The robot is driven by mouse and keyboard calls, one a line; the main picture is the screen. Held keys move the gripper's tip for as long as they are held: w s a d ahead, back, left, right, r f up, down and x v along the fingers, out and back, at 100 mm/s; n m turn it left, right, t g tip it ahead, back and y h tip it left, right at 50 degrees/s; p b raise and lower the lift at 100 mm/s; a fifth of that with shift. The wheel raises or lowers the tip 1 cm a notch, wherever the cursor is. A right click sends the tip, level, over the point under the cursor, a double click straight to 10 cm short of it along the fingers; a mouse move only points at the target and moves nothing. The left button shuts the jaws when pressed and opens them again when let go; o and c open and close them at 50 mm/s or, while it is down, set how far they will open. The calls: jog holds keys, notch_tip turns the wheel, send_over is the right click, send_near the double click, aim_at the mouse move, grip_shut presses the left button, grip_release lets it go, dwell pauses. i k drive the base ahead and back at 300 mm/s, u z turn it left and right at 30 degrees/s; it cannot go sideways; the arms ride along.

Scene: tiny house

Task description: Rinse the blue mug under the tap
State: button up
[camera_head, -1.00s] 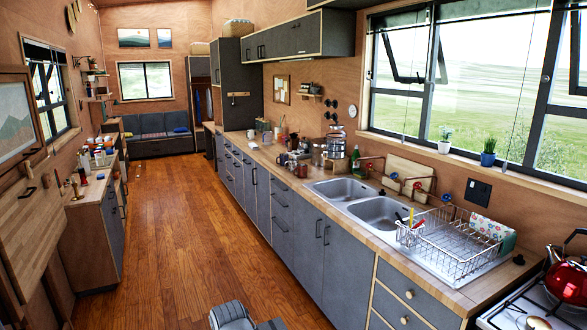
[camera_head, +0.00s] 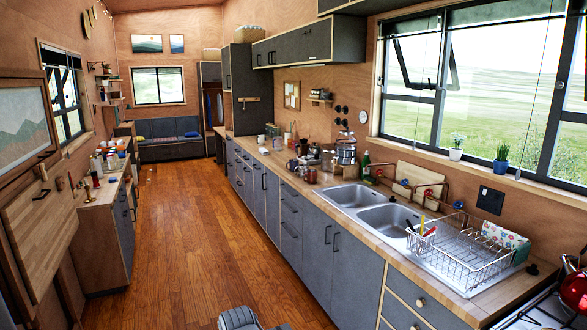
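No mug can be surely picked out as the blue one. A small dark mug (camera_head: 292,167) and a brownish mug (camera_head: 311,175) stand among jars on the long counter, beyond the sink. A copper-coloured tap pipe (camera_head: 408,188) with red and blue knobs runs along the wall behind the double steel sink (camera_head: 386,218). Both basins look empty. My gripper's fingers are not in view; only a grey ribbed part, likely of my own arm, shows at the bottom edge.
A wire dish rack (camera_head: 462,262) with utensils stands right of the sink. A red kettle (camera_head: 574,288) sits on the stove at the right edge. A side cabinet (camera_head: 103,238) with clutter on top stands left. The wooden floor (camera_head: 190,240) between is clear.

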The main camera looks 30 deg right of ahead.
aim_at(459, 207)
jog(key=z, duration=1.8)
